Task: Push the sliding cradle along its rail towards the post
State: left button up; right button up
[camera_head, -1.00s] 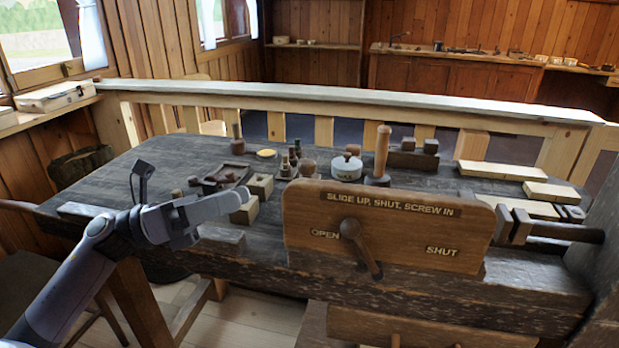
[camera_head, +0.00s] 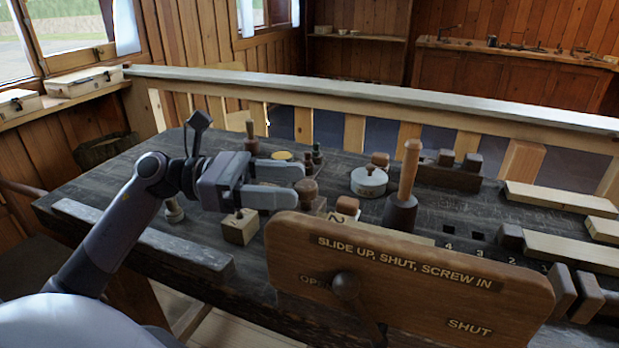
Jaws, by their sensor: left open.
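My left gripper (camera_head: 299,183) is open above the left part of the bench, its two fingers pointing right with nothing held between them. Near its fingertips stands a turned brown knob-topped piece (camera_head: 308,192). A wooden board (camera_head: 405,290) with "SLIDE UP, SHUT, SCREW IN" and a dark lever (camera_head: 346,287) stands at the front and hides part of the bench behind it. Dark blocks (camera_head: 562,290) show at its right end; I cannot tell whether they belong to the cradle or its rail. I cannot single out the post. My right gripper is not in view.
An upright wooden rod in a dark base (camera_head: 402,212), a pale lidded pot (camera_head: 369,181) and a light block (camera_head: 240,227) stand on the dark bench (camera_head: 110,200). Pale planks (camera_head: 560,198) lie at right. A railing (camera_head: 350,91) runs behind.

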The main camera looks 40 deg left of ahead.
aim_at(307, 184)
pick_arm(q)
jog(key=shift+p+x, duration=0.4)
jog(key=shift+x, duration=1.55)
grip_shut()
